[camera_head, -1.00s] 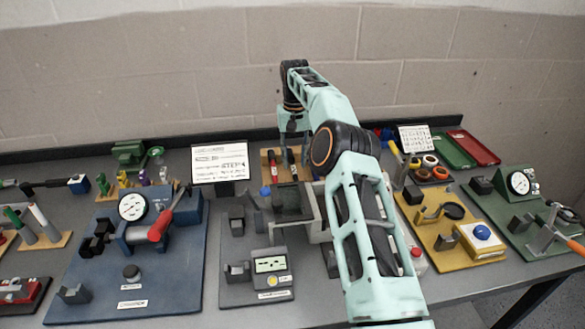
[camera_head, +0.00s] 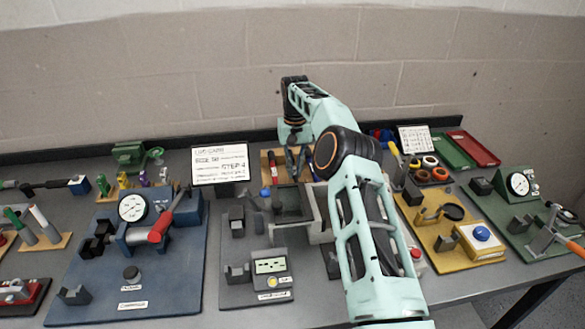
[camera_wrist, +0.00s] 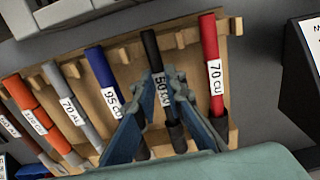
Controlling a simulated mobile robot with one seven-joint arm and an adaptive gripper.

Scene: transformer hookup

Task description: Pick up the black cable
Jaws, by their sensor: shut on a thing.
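The black cable (camera_wrist: 150,48), with a white "50 CU" label, lies in a wooden rack (camera_wrist: 130,52) between a blue cable (camera_wrist: 103,75) and a red cable (camera_wrist: 210,60). My gripper (camera_wrist: 156,98) is shut on the black cable around its label, with one blue finger on each side. The cable's upper end sticks out past the fingers, and its dark lower end shows between and below them. In the head view my gripper (camera_head: 296,160) is over the rack at the back of the bench and largely hides the black cable.
Grey (camera_wrist: 72,122) and orange (camera_wrist: 55,130) cables lie left of the blue one in the rack. A grey open-topped box (camera_head: 290,212) stands in front of the rack. A white sign (camera_head: 220,164) stands left of it. A blue press board (camera_head: 170,270) and a yellow board (camera_head: 440,235) flank the middle.

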